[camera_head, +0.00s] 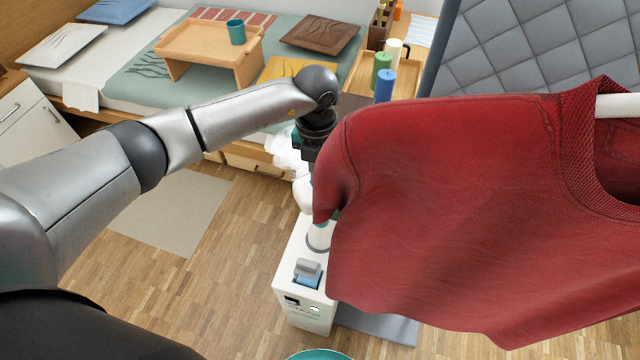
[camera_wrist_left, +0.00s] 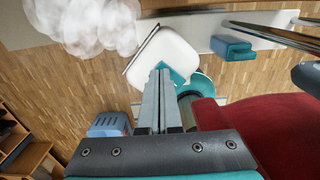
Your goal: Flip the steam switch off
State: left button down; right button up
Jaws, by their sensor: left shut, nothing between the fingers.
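A white steamer base (camera_head: 298,240) stands on the floor, with a grey and blue rocker switch (camera_head: 307,273) on its top and a small green light on its front. A white steamer head (camera_head: 303,195) shows beside the red shirt's edge, and appears white and teal in the left wrist view (camera_wrist_left: 165,50). White steam (camera_head: 284,150) billows beside it. My left gripper (camera_wrist_left: 160,75) is shut and empty, its fingertips over the steamer head in that view; contact cannot be told. The shirt partly hides this gripper in the head view. My right gripper is out of view.
A red shirt (camera_head: 470,190) hangs from a white rod (camera_head: 618,105) and covers much of the right side. Behind are a bed with a wooden tray table (camera_head: 200,42) and a shelf with several coloured cylinders. Bare floor (camera_head: 220,290) lies left of the base.

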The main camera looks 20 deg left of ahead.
pick_arm(q)
notch_tip(320, 180, up, 7)
jog(key=p, duration=0.5)
jog(key=shift+p, duration=0.4)
jog(key=shift+s+f, duration=0.1)
jog(key=shift+f, duration=0.05)
dwell(0.4)
